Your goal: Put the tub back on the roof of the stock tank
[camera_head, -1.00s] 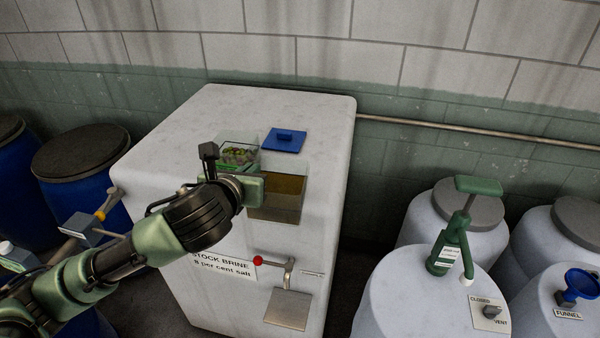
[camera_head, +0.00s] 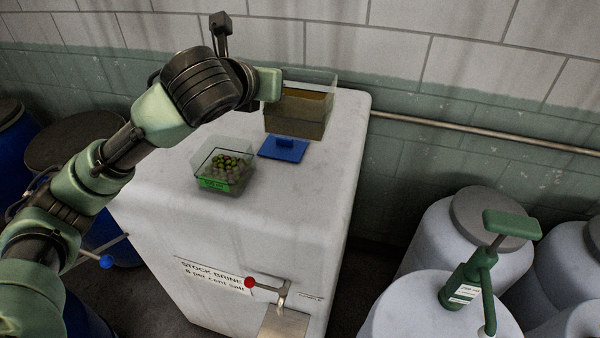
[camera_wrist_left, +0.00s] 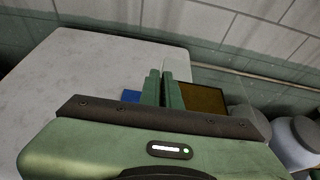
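A clear, open tub (camera_head: 297,122) of yellow-brown liquid is at the back right of the stock tank's pale roof (camera_head: 335,130) in the head view. It looks upright. I cannot tell whether its base touches the roof. My left gripper (camera_head: 277,84) is at the tub's upper left edge, its fingers close together on the wall. In the left wrist view the gripper (camera_wrist_left: 164,88) shows two nearly closed green fingers, with the tub (camera_wrist_left: 204,98) just to their right. My right gripper is not in view.
On the roof, a blue lid (camera_head: 284,148) lies in front of the tub and a clear box of olives (camera_head: 222,172) stands to the left. A tap with a red knob (camera_head: 250,283) is on the tank's front. A drum with a green pump (camera_head: 470,275) stands right.

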